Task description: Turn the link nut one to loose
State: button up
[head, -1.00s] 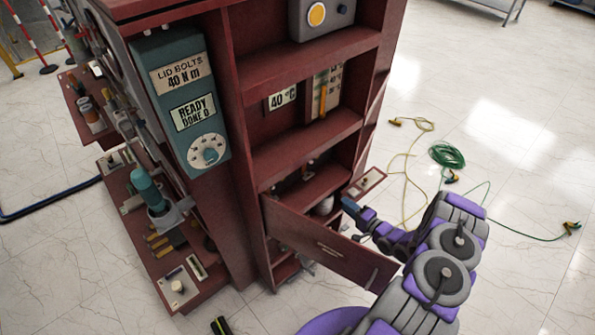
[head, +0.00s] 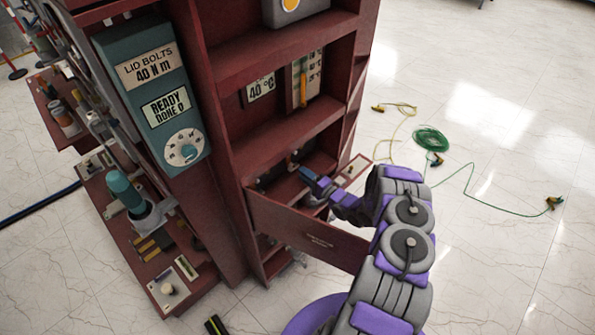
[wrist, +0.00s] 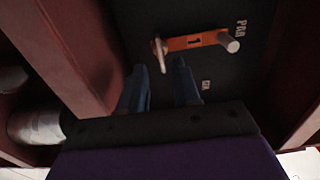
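In the wrist view an orange link bar (wrist: 195,40), marked "1", lies on a dark panel. A pale winged or lever-like nut (wrist: 159,52) sits at its left end and a grey round post (wrist: 229,42) at its right end. I cannot tell for sure which is link nut one. The tips lie just below the left nut, and contact cannot be told. In the head view my gripper (head: 307,174) reaches into the low compartment above the dropped door; the link is too small there to make out.
A shelf (head: 295,130) lies above the compartment. A pale rounded object (wrist: 35,125) is at the left in the wrist view. Green cable (head: 430,140) lies on the floor at right.

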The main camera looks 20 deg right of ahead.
aim_at(293, 166)
jog(key=shift+x, duration=2.25)
jog(key=shift+a, duration=0.15)
jog(key=shift+s, duration=0.1)
grip_shut()
